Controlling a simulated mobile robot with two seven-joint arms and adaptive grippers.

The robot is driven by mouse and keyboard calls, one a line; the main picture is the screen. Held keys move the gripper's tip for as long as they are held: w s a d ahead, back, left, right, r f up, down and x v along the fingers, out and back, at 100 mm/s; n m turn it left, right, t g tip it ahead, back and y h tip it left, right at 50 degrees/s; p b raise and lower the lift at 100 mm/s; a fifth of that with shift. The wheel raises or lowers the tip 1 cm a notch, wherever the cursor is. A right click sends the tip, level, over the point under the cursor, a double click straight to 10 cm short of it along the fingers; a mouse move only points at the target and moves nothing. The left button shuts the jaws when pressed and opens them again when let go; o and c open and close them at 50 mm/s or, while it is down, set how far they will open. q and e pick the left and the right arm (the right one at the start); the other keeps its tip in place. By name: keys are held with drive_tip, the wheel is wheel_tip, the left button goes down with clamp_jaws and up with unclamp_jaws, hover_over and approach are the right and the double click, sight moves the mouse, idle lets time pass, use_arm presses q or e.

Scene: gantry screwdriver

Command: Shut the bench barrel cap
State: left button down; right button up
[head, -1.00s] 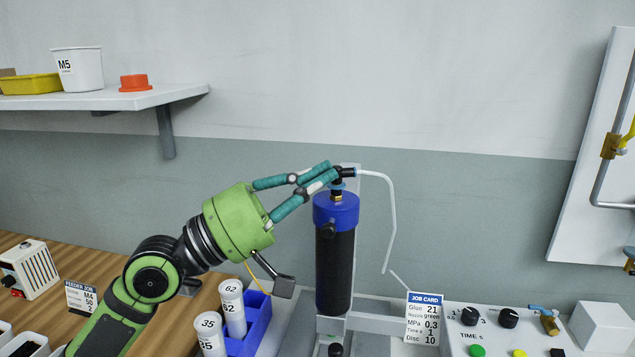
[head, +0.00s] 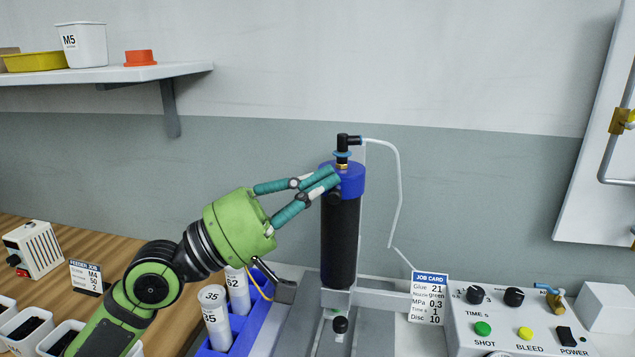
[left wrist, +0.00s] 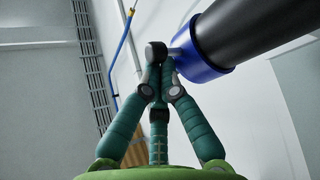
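The bench barrel (head: 341,240) is a black upright cylinder on a grey stand, with a blue cap (head: 350,181) sitting on its top. A dark knob (head: 334,197) juts from its front just under the cap. My left gripper (head: 333,177) has its teal fingers drawn together, with the tips in front of the cap's left side. In the left wrist view the fingertips (left wrist: 158,68) converge beside the blue cap (left wrist: 195,55), at a dark round part. I cannot tell whether they touch it; no held object is clear. My right gripper is out of view.
A black elbow fitting (head: 347,141) with a pale hose rises from the cap. A job card (head: 428,297) and a control box (head: 515,328) stand to the right. A blue rack (head: 249,322) with white tubes is below my left gripper. A shelf (head: 150,73) hangs at upper left.

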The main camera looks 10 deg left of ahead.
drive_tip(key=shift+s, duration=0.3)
